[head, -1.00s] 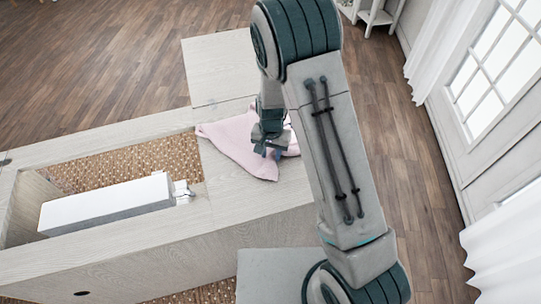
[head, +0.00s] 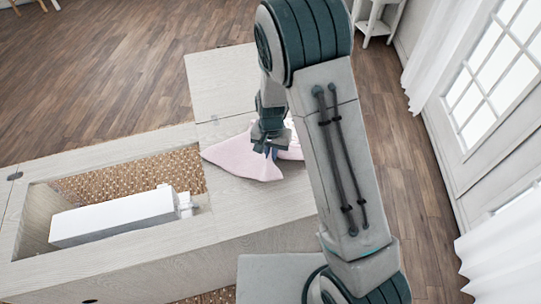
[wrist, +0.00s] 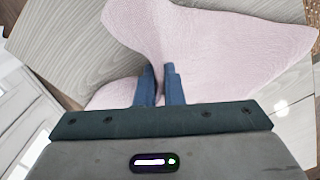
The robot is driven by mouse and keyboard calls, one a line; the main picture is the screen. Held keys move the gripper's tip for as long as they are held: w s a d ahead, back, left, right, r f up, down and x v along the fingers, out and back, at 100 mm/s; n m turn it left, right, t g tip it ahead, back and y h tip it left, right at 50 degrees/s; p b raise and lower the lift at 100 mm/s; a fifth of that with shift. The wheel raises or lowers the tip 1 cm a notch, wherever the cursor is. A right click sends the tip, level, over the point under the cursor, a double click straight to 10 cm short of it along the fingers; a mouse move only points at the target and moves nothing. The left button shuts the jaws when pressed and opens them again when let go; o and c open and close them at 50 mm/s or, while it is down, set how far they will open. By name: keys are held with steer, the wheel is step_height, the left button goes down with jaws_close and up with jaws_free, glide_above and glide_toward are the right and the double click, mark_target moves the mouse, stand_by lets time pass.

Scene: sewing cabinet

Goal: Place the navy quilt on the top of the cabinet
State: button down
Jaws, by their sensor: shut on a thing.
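A pale pink cloth (head: 243,158) lies on the right part of the cabinet top (head: 255,200); no navy quilt shows in either view. My gripper (head: 270,150) is over the cloth's right part, pointing down. In the wrist view the cloth (wrist: 225,50) is spread around and bunched up between the blue fingers. My gripper (wrist: 160,72) is shut on a raised fold of it. My arm hides part of the cloth's right side in the head view.
The cabinet has a long opening with a white sewing machine (head: 115,217) in it, left of the cloth. A wooden leaf (head: 222,82) extends behind the cabinet top. A white stand (head: 375,20) and a curtained window are at right. Open floor lies behind.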

step_height(320, 180, up, 3)
steer(key=shift+r+p, duration=0.2)
steer(key=shift+p, duration=0.45)
steer(key=w+a+r+p, duration=0.1)
steer(key=w+r+p, duration=0.1)
steer(key=w+r, duration=0.3)
steer(key=shift+w, duration=0.6)
steer(key=shift+w+a, duration=0.1)
